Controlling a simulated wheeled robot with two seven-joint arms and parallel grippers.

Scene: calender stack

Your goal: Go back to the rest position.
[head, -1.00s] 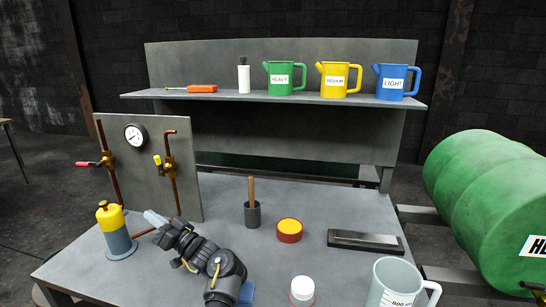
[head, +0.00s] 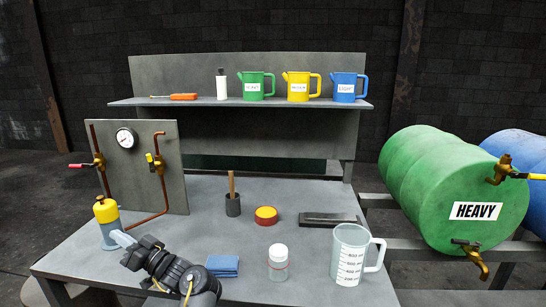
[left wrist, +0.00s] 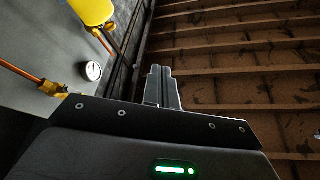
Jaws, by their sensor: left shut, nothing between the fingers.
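My left gripper (head: 121,237) is over the left part of the grey workbench (head: 185,245) in the head view, its fingers pointing up and left towards a yellow-topped grey-blue canister (head: 108,228). From this angle its tip overlaps the canister, and I cannot tell whether they touch. In the left wrist view the gripper's fingers (left wrist: 160,85) are closed together with nothing between them. A yellow object (left wrist: 92,10) shows at the top left there. My right gripper is not in view.
A panel with a gauge (head: 126,138) and valves stands behind. A green drum (head: 430,180) stands right; a shelf (head: 220,103) holds jugs.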

